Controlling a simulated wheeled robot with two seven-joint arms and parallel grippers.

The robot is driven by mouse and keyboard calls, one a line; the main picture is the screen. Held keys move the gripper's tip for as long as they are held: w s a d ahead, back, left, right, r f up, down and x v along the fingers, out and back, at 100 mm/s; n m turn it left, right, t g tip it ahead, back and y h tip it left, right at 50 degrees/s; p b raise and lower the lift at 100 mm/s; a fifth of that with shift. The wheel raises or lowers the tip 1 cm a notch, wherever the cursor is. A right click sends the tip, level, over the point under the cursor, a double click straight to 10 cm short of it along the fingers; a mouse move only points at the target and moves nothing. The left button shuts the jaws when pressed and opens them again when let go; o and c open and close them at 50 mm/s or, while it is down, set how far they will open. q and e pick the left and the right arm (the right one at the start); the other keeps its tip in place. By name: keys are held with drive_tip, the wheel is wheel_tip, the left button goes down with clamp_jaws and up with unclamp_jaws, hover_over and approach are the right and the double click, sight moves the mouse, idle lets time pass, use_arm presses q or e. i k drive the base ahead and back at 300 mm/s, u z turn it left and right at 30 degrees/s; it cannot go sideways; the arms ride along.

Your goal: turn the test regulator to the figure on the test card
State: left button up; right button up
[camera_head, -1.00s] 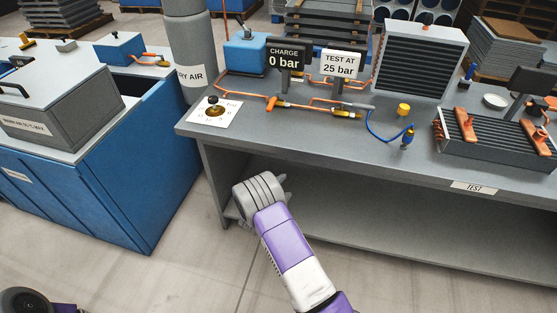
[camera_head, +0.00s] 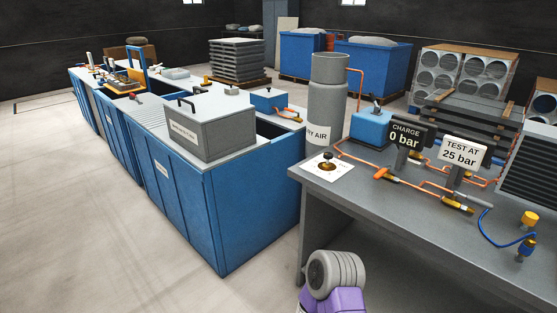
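The test regulator, a black knob (camera_head: 327,157) over a brass-brown round base, stands on a white scale plate (camera_head: 341,173) at the bench's left end. The test card (camera_head: 464,152) reads "TEST AT 25 bar". A dark display (camera_head: 407,136) beside it reads "CHARGE 0 bar". The plate's marks are too small to read. One arm of mine, seemingly the right, shows at the bottom; its grey ribbed end (camera_head: 336,273) is in front of the bench, below and apart from the regulator. Its fingers are hidden. My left gripper is out of view.
The grey bench (camera_head: 400,212) carries copper pipes, orange and yellow valves and a blue hose (camera_head: 490,230). A grey dry-air cylinder (camera_head: 326,100) stands behind the regulator. A blue cabinet (camera_head: 235,215) is close on the left. Open floor (camera_head: 80,220) lies farther left.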

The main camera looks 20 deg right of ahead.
sight(328, 155)
drive_tip(key=u, duration=0.75)
drive_tip(key=i, duration=0.55)
drive_tip(key=z, duration=0.6)
drive_tip(key=i, duration=1.05)
drive_tip(key=z, duration=1)
